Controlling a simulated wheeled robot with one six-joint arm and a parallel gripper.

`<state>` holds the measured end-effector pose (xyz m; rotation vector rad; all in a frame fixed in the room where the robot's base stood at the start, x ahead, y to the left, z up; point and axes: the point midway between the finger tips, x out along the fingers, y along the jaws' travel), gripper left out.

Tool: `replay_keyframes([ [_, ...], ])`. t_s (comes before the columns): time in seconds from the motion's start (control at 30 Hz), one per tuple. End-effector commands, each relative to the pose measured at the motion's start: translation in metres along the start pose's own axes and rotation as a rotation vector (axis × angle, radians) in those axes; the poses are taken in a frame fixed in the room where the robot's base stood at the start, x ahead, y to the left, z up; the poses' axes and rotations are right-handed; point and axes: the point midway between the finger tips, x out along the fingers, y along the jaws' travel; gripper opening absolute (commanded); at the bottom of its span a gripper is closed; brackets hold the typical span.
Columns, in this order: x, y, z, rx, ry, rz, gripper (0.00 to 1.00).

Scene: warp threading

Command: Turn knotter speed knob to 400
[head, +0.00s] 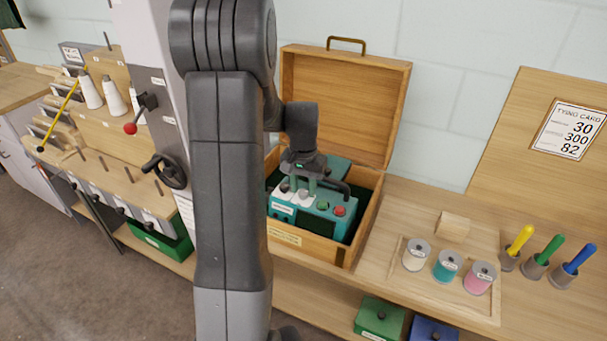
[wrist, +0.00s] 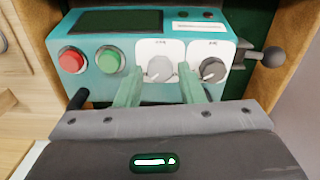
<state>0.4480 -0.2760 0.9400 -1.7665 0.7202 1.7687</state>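The teal knotter (head: 318,218) sits inside an open wooden case. In the wrist view its panel (wrist: 125,48) carries two knobs on white plates: a light grey knob (wrist: 160,69) and a dark knob (wrist: 213,69) with a pale pointer mark. The dial labels are too small to read, so I cannot tell which is the speed knob. My gripper (wrist: 159,75) is open, its green fingers apart on either side of the light grey knob; contact is not clear. In the head view my gripper (head: 303,182) is over the panel, partly hiding the knobs.
A red button (wrist: 72,60) and a green button (wrist: 109,60) lie left of the knobs; a ball-ended lever (wrist: 272,57) is at right. The wooden case (head: 365,215) walls surround the knotter. Spools (head: 447,265) stand on a tray. A tying card (head: 570,130) reads 30, 300, 82.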

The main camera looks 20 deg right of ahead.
Motion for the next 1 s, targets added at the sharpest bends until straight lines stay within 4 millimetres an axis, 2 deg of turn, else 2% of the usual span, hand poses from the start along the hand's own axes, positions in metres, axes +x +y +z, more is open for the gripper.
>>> replay_keyframes([
  [0.17, -0.029, 0.000, -0.001, 0.000, 0.007, -0.002, 0.35],
  [0.4, -0.085, 0.000, -0.001, 0.000, 0.008, -0.002, 0.35],
  [0.6, -0.119, 0.000, -0.001, 0.000, 0.005, -0.002, 0.35],
  [0.8, -0.133, 0.000, 0.000, 0.000, 0.002, -0.001, 0.35],
  [1.0, -0.134, 0.000, 0.000, 0.000, 0.002, -0.001, 0.35],
])
